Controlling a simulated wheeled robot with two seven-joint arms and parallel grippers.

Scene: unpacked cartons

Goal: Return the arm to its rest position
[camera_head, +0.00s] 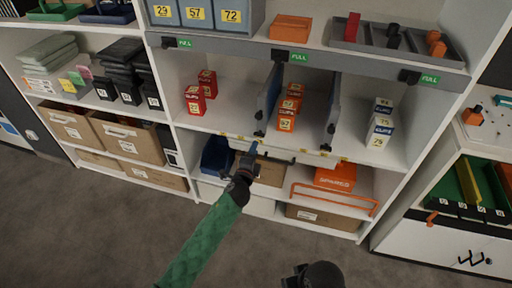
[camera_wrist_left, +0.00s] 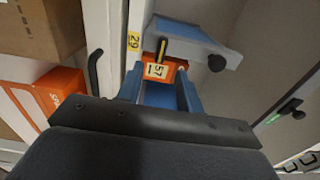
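My left arm, with a green sleeve, reaches up from the bottom of the head view. Its gripper (camera_head: 252,150) is in front of the shelf edge, below the orange boxes. In the left wrist view the blue fingers (camera_wrist_left: 162,92) stand apart, and nothing is seen held. An orange box labelled 57 (camera_wrist_left: 158,70) shows beyond them; it appears to be the front box of the orange row (camera_head: 286,124) on the shelf, apart from the gripper. A dark rounded part at the bottom of the head view seems mine. My right gripper does not show.
Red boxes (camera_head: 195,105) and white-and-blue boxes (camera_head: 380,130) stand either side of the grey dividers (camera_head: 268,98). Below are a dark blue bin (camera_head: 216,155), an orange carton (camera_head: 335,178) and an orange wire rail. The grey floor (camera_head: 110,225) in front is clear.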

